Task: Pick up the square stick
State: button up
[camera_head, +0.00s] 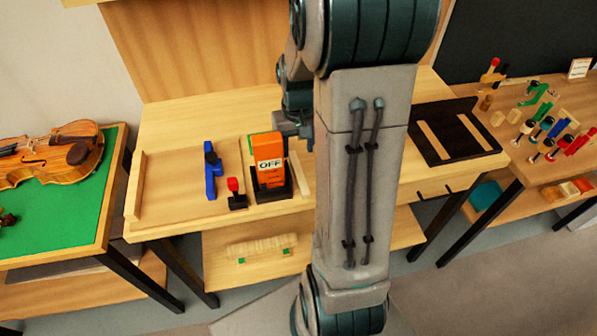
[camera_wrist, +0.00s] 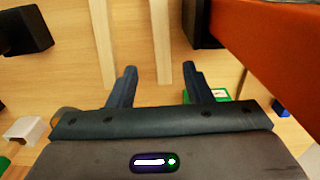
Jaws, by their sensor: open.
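Two pale wooden sticks lie side by side on the light wood surface in the wrist view: a left stick (camera_wrist: 102,42) and a right stick (camera_wrist: 160,38). I cannot tell which is the square one. My gripper (camera_wrist: 160,86) is open and empty. Its two dark fingers stand apart, with the near end of the right stick showing between them; the left stick ends just left of the left finger. I cannot tell the height gap.
An orange box marked OFF (camera_head: 269,160) stands on the bench (camera_head: 180,120); an orange wall (camera_wrist: 275,40) fills the wrist view's right side. Dark blocks (camera_wrist: 25,28) stand nearby. A blue tool (camera_head: 211,170) lies left. A black board (camera_head: 455,118) with two pale strips lies right.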

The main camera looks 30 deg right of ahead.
aim_at(297, 167)
jog(key=shift+s+a+f+p, duration=0.1)
jog(key=shift+s+f+p, duration=0.1)
jog(key=shift+f, duration=1.45)
jog(key=shift+s+a+f+p, duration=0.1)
jog(key=shift+f+p, duration=0.1)
jog(key=shift+f, duration=1.45)
grip_shut()
